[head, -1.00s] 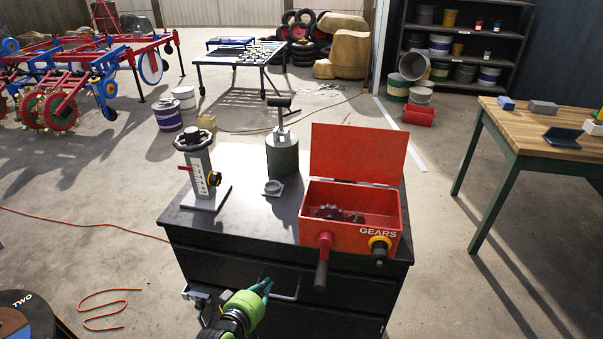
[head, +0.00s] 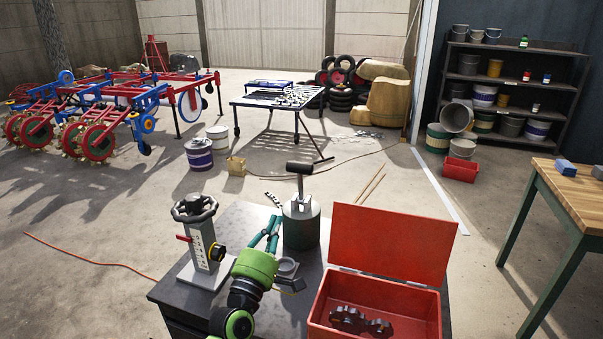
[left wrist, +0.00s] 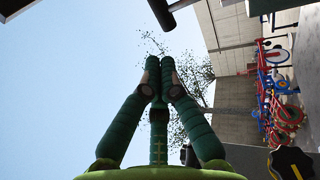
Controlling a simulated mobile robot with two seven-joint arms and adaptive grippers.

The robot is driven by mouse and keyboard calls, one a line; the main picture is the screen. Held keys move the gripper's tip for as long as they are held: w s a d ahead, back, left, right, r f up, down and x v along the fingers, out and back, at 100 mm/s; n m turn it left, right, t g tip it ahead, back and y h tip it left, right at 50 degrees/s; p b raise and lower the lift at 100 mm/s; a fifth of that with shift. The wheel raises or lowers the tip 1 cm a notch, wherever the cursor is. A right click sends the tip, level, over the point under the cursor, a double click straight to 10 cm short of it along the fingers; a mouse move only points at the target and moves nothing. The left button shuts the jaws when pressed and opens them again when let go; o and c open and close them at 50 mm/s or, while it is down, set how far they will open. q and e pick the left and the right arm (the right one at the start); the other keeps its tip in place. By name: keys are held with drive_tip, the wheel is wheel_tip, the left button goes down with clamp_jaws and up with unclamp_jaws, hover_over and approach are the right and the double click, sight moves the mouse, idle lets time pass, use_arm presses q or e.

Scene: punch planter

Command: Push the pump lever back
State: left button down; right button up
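The pump (head: 301,222) is a dark grey-green cylinder near the back of the dark cabinet top. Its lever (head: 299,168) rises from it as a stem with a black crossbar. A dark bar (left wrist: 160,14) at the top edge of the left wrist view looks like that crossbar. My left gripper (head: 274,226) is over the cabinet top, just left of the pump and below the crossbar. Its two fingers meet at the tips (left wrist: 160,63), with nothing between them. I see a gap between fingertips and bar in the left wrist view. My right gripper is not in view.
A gauge stand (head: 205,252) with a handwheel is left of my left gripper; its black-and-yellow knob (left wrist: 291,163) shows in the left wrist view. An open red box (head: 425,305) with gears stands right of the pump.

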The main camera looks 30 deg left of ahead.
use_arm(q)
drive_tip(key=p, duration=0.3)
approach(298, 169)
drive_tip(key=x, duration=0.5)
drive_tip(key=shift+w+r, duration=0.15)
drive_tip(key=shift+r, duration=0.05)
drive_tip(key=shift+w+a+r, duration=0.15)
drive_tip(key=shift+w+a, duration=0.1)
drive_tip(key=shift+w, duration=0.45)
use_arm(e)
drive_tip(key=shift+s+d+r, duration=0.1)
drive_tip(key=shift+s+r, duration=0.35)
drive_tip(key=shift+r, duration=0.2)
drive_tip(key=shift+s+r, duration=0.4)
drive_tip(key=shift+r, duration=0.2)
